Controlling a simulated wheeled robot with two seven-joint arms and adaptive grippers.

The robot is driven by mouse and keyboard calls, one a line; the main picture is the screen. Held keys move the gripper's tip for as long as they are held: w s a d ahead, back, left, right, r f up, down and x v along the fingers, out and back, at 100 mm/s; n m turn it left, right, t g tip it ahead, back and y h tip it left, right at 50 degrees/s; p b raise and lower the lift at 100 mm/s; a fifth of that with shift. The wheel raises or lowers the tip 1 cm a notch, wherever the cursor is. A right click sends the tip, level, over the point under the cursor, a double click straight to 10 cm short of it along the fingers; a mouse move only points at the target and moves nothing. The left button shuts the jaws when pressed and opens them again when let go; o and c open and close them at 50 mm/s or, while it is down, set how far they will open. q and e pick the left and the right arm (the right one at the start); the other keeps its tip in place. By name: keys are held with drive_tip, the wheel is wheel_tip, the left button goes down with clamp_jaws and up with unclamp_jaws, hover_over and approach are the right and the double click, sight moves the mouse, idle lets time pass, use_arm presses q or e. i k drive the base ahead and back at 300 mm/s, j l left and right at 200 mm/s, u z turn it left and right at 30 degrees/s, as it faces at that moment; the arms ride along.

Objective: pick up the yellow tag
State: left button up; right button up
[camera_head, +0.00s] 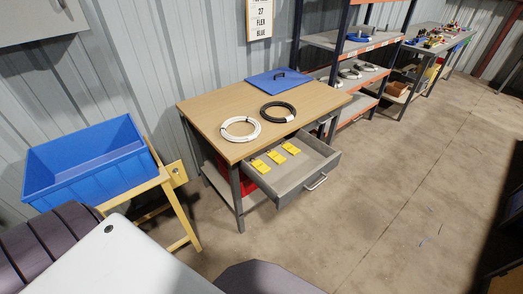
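Three yellow tags lie in a row in the pulled-out grey drawer (294,188) under the wooden-top workbench (200,108). One tag (261,166) is at the left, one (276,157) in the middle and one (290,148) at the right. They lie apart from each other. Neither of my grippers is in view; only parts of my own body show along the bottom edge.
A white cable coil (228,135) and a black one (267,115) lie on the bench, with a blue panel (268,78) behind. A blue bin (85,165) stands on a yellow stand (180,215) at left. Shelves (340,45) stand beyond. The floor (400,190) at right is clear.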

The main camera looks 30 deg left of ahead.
sight(293, 150)
drive_tip(key=i+l+u, duration=0.1)
drive_tip(key=i+u, duration=0.35)
drive_tip(key=i+l+u, duration=0.15)
drive_tip(key=u, duration=0.25)
drive_tip(key=i+l+u, duration=0.45)
drive_tip(key=k+j, duration=0.05)
drive_tip(key=j, duration=0.05)
